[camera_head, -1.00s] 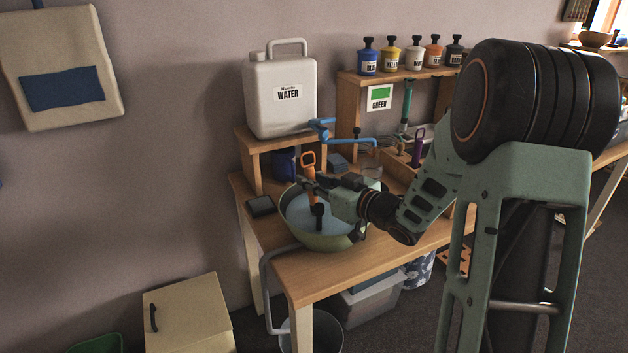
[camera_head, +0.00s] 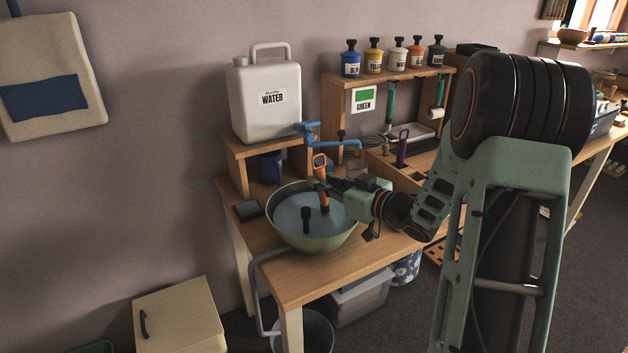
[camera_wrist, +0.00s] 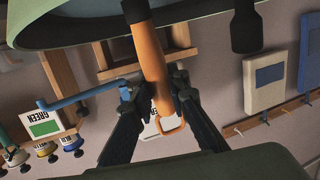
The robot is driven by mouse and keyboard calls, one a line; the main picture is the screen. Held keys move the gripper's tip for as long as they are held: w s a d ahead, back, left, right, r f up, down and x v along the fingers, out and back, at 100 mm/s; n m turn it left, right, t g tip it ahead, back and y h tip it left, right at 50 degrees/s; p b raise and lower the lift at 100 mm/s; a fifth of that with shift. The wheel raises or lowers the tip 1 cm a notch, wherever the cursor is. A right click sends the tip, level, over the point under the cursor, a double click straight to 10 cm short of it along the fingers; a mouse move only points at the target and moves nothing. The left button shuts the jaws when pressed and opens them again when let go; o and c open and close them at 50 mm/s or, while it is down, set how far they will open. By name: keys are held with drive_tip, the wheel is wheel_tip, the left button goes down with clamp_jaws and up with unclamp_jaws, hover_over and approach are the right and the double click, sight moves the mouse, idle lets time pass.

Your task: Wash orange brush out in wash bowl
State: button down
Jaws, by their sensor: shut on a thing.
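The orange brush (camera_head: 322,183) has a looped handle end and stands nearly upright over the wash bowl. My gripper (camera_head: 325,187) is shut on its handle; the wrist view shows the fingers on both sides of the orange shaft (camera_wrist: 150,58). The dark lower end of the brush (camera_wrist: 136,10) reaches past the bowl rim in that view. The wash bowl (camera_head: 312,245) is green and holds bluish water. A dark upright piece (camera_head: 306,215) stands inside it, left of the brush. Whether the bristles touch the water I cannot tell.
A white water canister (camera_head: 268,105) with a blue tap (camera_head: 325,137) stands on a raised shelf behind the bowl. A dark square pad (camera_head: 248,210) lies left of the bowl. A tool rack with a purple-handled tool (camera_head: 402,148) and paint bottles (camera_head: 397,57) are at the right.

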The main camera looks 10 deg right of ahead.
idle(0.3)
drive_tip(key=a+b, duration=0.1)
drive_tip(key=a, duration=0.5)
idle(0.4)
drive_tip(key=shift+d+p, duration=0.85)
drive_tip(key=shift+d, duration=2.2)
drive_tip(key=a+b, duration=0.1)
drive_tip(key=a, duration=0.5)
